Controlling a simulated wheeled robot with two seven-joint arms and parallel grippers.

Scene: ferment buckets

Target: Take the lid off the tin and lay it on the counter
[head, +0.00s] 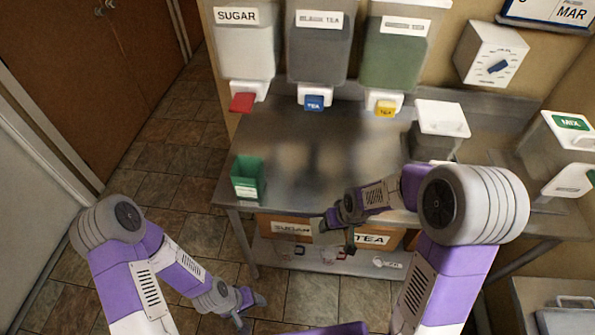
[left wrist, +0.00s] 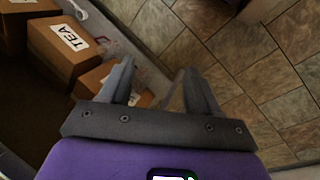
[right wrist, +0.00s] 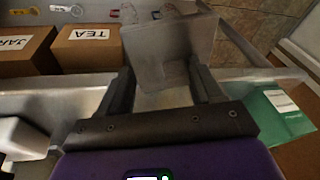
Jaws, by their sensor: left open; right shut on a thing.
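My right gripper (head: 338,234) is shut on a grey, flat-sided thing (head: 322,238) in front of the counter's front edge. In the right wrist view the grey thing (right wrist: 170,45) has a broad square face; I cannot tell whether it is the lid. My left gripper (head: 252,311) is open and empty, low over the floor. I cannot tell which container is the tin.
The steel counter (head: 285,140) is clear in the middle. Dispensers labelled sugar (head: 246,45) and tea (head: 319,45), and a green one (head: 394,55), hang behind it. Cardboard boxes, one marked tea (head: 372,239), sit on the shelf below. A MIX container (head: 560,135) stands far right.

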